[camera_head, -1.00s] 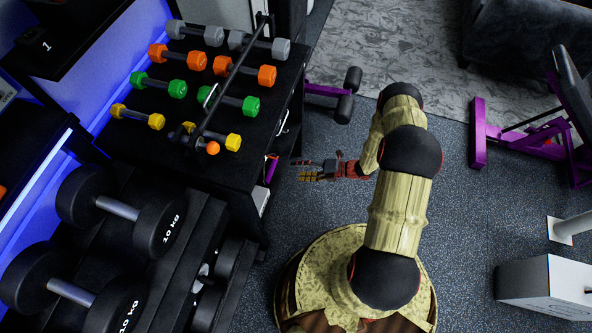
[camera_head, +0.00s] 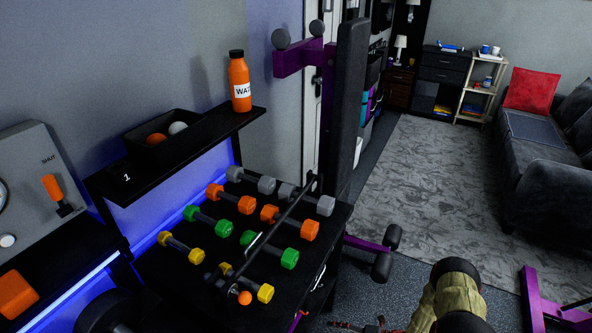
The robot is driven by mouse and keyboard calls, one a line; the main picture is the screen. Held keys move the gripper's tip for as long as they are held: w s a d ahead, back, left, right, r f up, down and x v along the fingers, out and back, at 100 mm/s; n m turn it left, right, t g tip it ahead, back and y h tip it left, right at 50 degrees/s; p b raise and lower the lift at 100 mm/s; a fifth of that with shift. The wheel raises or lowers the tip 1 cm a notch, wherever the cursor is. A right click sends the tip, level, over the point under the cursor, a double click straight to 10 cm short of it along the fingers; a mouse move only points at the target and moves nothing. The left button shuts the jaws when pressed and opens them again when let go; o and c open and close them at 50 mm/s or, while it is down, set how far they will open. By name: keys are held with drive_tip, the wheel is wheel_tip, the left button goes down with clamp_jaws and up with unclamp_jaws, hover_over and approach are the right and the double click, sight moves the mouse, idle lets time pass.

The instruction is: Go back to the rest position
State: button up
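My arm shows at the bottom edge of the head view, with its camouflage-patterned links cut off by the frame. My gripper (camera_head: 362,327) is only partly in view at the bottom edge, just right of the dumbbell rack (camera_head: 175,277). Most of it is cut off, so I cannot tell whether it is open or shut or whether it holds anything.
Yellow, green, orange and grey dumbbells lie on the rack, with a black bar (camera_head: 275,228) across them. Above are a shelf (camera_head: 205,135), an orange bottle (camera_head: 240,84) and a black bin (camera_head: 140,139). Purple gym equipment (camera_head: 537,300) stands lower right. The grey rug (camera_head: 430,190) looks clear.

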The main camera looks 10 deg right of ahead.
drive_tip(key=s+a+n+g, duration=0.3)
drive_tip(key=s+n, duration=0.5)
drive_tip(key=s+r+n+g, duration=0.3)
drive_tip(key=r+n, duration=0.4)
drive_tip(key=s+d+r+n+g+h+p, duration=0.15)
drive_tip(key=r+n+h, duration=0.25)
drive_tip(key=r+n, duration=0.9)
drive_tip(key=s+d+r+n+g+h+p, duration=0.1)
drive_tip(key=s+d+r+n+g+h, duration=0.4)
drive_tip(key=r, duration=1.3)
drive_tip(key=s+a+r+n+t+h+p, duration=0.1)
drive_tip(key=a+r+n+t, duration=0.1)
drive_tip(key=r, duration=0.7)
drive_tip(key=s+a+r+n+t+h+p, duration=0.1)
drive_tip(key=a+r+n+t, duration=0.2)
drive_tip(key=r, duration=0.5)
drive_tip(key=s+a+r+n+t+h, duration=0.1)
drive_tip(key=r+n+t, duration=0.3)
drive_tip(key=r, duration=0.5)
drive_tip(key=a+t, duration=0.1)
drive_tip(key=t, duration=0.1)
drive_tip(key=shift+s+a+r+t+p, duration=0.15)
drive_tip(key=shift+s+r+t+p, duration=0.15)
drive_tip(key=shift+t+p, duration=0.1)
